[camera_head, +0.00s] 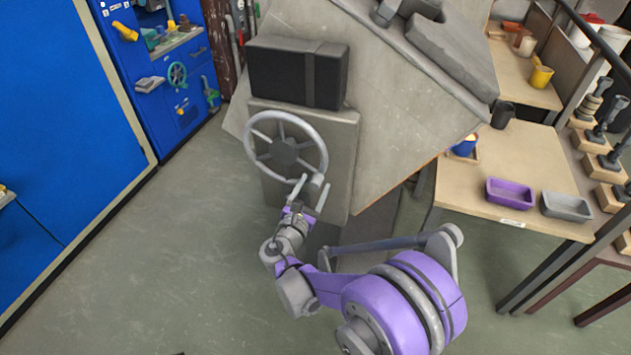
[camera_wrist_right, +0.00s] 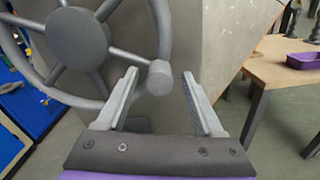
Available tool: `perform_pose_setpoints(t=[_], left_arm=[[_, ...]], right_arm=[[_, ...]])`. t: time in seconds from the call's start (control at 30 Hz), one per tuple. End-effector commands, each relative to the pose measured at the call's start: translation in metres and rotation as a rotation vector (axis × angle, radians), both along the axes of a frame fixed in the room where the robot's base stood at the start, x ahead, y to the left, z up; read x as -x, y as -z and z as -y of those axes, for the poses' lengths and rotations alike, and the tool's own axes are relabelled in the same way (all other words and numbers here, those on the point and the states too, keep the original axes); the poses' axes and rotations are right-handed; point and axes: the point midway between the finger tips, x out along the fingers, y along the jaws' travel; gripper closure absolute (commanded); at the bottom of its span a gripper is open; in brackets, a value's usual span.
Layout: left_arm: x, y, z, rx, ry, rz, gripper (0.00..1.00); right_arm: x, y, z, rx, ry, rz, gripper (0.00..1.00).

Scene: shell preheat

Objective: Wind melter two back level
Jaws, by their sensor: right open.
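The melter (camera_head: 390,110) is a large grey body that stands tilted on its support. A grey spoked handwheel (camera_head: 285,151) is on the plate at its front. My right gripper (camera_head: 312,190) is at the wheel's lower right, by the crank knob. In the right wrist view the round knob (camera_wrist_right: 160,77) at the rim shows between the two open fingers (camera_wrist_right: 160,88), with a gap visible on both sides. The wheel hub (camera_wrist_right: 77,38) is at the upper left there. My left gripper is not in view. No number shows on the melter.
A wooden table (camera_head: 520,165) at right holds a purple tray (camera_head: 509,192), a grey tray (camera_head: 566,206) and a dark cup (camera_head: 502,115). A blue cabinet (camera_head: 60,110) stands at left. The green floor (camera_head: 150,250) between is clear.

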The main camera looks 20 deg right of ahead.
Motion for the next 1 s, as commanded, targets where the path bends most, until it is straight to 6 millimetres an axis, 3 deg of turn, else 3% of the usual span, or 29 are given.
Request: perform_pose_setpoints(t=[0.2, 0.5, 0.9, 1.0], left_arm=[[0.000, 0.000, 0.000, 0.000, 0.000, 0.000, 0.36], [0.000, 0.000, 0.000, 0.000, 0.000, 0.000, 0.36], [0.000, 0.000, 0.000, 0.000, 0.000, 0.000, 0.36], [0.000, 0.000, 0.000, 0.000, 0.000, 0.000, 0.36]], right_arm=[[-0.017, 0.000, 0.012, 0.000, 0.001, 0.000, 0.31], [-0.019, 0.000, 0.013, 0.000, 0.000, 0.000, 0.31], [-0.018, 0.000, 0.013, -0.002, 0.001, 0.000, 1.00], [-0.018, 0.000, 0.013, -0.002, 0.002, -0.001, 1.00]])
